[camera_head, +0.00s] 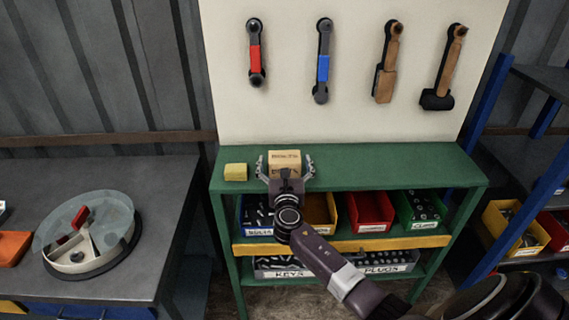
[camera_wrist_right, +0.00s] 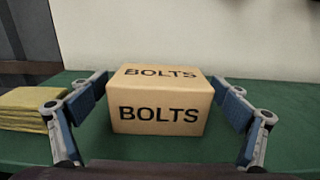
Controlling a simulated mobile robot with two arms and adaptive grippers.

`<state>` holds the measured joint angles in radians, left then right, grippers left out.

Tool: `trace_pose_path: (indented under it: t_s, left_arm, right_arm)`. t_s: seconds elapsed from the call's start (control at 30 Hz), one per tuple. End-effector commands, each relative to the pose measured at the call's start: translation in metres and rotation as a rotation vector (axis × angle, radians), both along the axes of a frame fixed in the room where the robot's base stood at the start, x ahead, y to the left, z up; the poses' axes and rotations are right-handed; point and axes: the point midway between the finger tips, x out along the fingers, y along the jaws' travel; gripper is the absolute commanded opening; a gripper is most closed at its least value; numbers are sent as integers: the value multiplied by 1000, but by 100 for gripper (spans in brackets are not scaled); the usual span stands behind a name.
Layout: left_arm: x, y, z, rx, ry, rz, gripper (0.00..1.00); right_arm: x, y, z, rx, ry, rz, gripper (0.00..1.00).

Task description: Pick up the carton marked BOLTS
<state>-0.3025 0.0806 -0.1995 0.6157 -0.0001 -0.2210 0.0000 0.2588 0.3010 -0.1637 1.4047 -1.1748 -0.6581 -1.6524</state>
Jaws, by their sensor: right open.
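The carton marked BOLTS (camera_head: 285,157) is a tan box standing upright on the green top of the shelf unit (camera_head: 400,168). In the right wrist view the carton (camera_wrist_right: 158,113) sits between the spread fingers, with BOLTS readable on its front and top. My right gripper (camera_head: 286,168) is open around the carton, one finger at each side. In the wrist view a gap shows between the carton and each finger of the gripper (camera_wrist_right: 165,118). The carton's lower front is hidden by the gripper in the head view. My left gripper is not in view.
A yellow stack of cloths (camera_head: 235,172) lies just left of the carton. A pale back panel (camera_head: 350,110) with hanging tools rises behind. Bins, including a red bin (camera_head: 370,212), fill the shelf below. The green top right of the carton is clear.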

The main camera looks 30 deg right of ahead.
Motion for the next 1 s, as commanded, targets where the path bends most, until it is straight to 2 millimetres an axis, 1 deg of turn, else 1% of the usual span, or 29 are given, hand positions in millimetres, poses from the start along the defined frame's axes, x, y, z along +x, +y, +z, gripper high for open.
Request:
trace_pose_path:
  t_s: [0.23, 0.77, 0.8, 1.0]
  left_arm:
    - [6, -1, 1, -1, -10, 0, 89]
    - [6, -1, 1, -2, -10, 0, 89]
    - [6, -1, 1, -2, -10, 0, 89]
    - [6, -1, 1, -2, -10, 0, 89]
  right_arm:
    - [1, -1, 0, 0, 0, 1, 92]
    - [1, 0, 0, -1, 1, 1, 33]
    - [1, 0, 2, -2, -3, 1, 30]
    - [1, 0, 2, -2, -3, 1, 30]
